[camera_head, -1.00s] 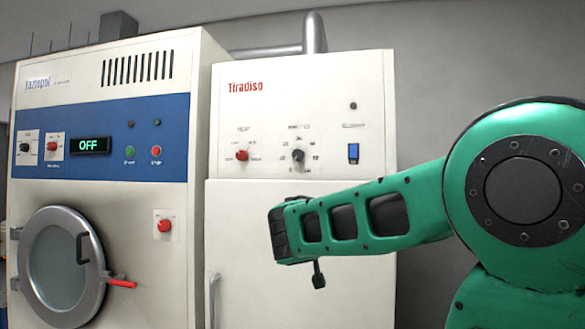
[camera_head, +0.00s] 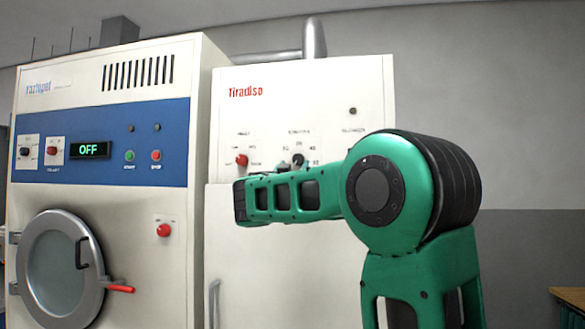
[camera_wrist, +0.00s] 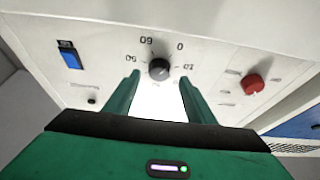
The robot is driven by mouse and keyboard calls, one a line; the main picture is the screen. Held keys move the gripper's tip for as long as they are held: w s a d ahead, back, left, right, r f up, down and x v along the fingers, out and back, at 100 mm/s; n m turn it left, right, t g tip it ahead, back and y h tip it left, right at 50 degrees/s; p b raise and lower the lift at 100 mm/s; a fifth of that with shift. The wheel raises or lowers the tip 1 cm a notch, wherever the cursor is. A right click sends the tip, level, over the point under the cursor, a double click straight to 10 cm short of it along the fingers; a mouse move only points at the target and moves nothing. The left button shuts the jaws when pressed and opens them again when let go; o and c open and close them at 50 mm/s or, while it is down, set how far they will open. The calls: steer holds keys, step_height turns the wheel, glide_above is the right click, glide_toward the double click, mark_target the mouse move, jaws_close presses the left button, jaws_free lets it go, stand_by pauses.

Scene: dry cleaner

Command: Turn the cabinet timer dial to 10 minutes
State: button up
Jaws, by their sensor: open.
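The timer dial (camera_head: 298,160) is a small dark knob on the upper panel of the white Tiradiso cabinet (camera_head: 375,95). My arm hides the panel just below it. In the wrist view the dial (camera_wrist: 159,69) has numbers around it, with 0, 10, 50 and 60 partly readable and upside down. Where its pointer stands is too small to tell. My gripper (camera_wrist: 159,77) is open, with one green finger on each side of the dial's near edge. Contact with the dial cannot be told. The fingers are not distinguishable in the head view.
A red knob (camera_head: 242,160) sits left of the dial; it also shows in the wrist view (camera_wrist: 253,83). A blue switch (camera_wrist: 70,57) is on the dial's other side. A machine with a round door (camera_head: 60,265) and an OFF display (camera_head: 89,149) stands at left.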

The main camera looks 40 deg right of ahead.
mark_target(296, 161)
steer(key=shift+x, duration=2.05)
steer(key=c, duration=1)
steer(key=shift+c, duration=0.2)
steer(key=shift+w+m+g, duration=0.1)
steer(key=shift+m+g, duration=0.3)
steer(key=m+g, duration=0.1)
steer(key=m, duration=0.2)
steer(key=m+g+h, duration=0.1)
steer(key=m, duration=0.2)
steer(key=shift+w+a+m+g+h, duration=0.2)
steer(key=shift+m+g+h, duration=0.1)
steer(key=shift+g, duration=0.1)
steer(key=shift+r+m+g, duration=0.1)
steer(key=shift+m+g, duration=0.7)
steer(key=shift+m, duration=0.7)
steer(key=shift+m+g, duration=0.8)
steer(key=shift+m, duration=0.7)
